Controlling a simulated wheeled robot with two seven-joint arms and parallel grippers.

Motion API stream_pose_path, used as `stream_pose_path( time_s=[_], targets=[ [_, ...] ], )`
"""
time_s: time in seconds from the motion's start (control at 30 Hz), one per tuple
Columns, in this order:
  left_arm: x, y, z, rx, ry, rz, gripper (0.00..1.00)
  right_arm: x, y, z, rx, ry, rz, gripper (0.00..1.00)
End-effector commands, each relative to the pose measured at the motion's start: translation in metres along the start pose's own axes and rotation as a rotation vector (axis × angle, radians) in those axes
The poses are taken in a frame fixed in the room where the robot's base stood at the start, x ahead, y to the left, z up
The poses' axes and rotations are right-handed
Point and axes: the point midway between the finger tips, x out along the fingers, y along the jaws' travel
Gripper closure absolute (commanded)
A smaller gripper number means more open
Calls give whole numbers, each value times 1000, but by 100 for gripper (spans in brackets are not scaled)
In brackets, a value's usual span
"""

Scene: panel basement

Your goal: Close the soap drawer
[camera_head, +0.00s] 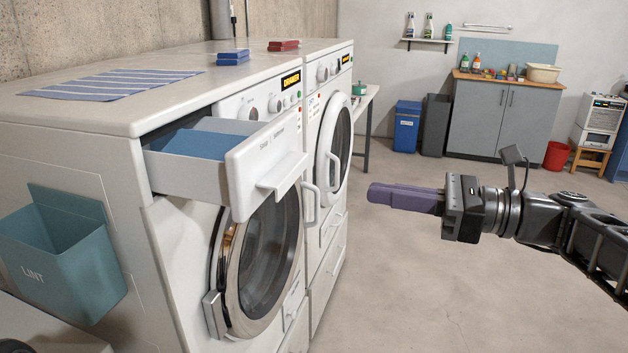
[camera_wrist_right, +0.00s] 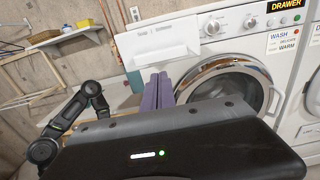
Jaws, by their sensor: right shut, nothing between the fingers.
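The soap drawer (camera_head: 192,158) is pulled out of the upper left of the nearer washing machine (camera_head: 168,262). Its white front (camera_head: 265,165) carries a protruding handle (camera_head: 283,174), and a blue compartment shows inside. In the right wrist view the drawer front (camera_wrist_right: 165,44) is beyond and above the fingertips. My right gripper (camera_head: 372,193) has purple fingers, is shut and empty, and hangs in free air to the right of the drawer, apart from it. Its fingers also show in the right wrist view (camera_wrist_right: 158,78). My left gripper is not in view.
The round washer door (camera_head: 262,258) is below the drawer. A teal lint bin (camera_head: 62,255) hangs on the machine's left side. A striped cloth (camera_head: 122,84), blue box (camera_head: 233,57) and red box (camera_head: 284,46) lie on top. The floor (camera_head: 420,290) in front is clear.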

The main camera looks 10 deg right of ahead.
Motion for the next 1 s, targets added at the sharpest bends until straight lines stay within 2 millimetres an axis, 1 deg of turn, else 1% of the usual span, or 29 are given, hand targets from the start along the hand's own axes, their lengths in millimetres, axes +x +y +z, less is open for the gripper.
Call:
stream_pose_path(
  time_s=[0.03, 0.2, 0.4, 0.5, 0.7, 1.0],
  targets=[
    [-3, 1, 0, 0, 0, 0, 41, 13, 1, 1, 1, 1, 7, 100],
    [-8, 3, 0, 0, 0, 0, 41, 51, 2, 1, 1, 1, 7, 100],
    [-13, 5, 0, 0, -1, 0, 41, 89, 1, 2, 1, 1, 5, 100],
    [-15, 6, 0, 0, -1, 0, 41, 101, 1, 1, 1, 1, 4, 100],
    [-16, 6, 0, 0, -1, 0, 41, 112, 1, 0, 0, 0, 2, 100],
    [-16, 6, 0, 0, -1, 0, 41, 112, 1, 0, -1, 0, 2, 100]
  ],
)
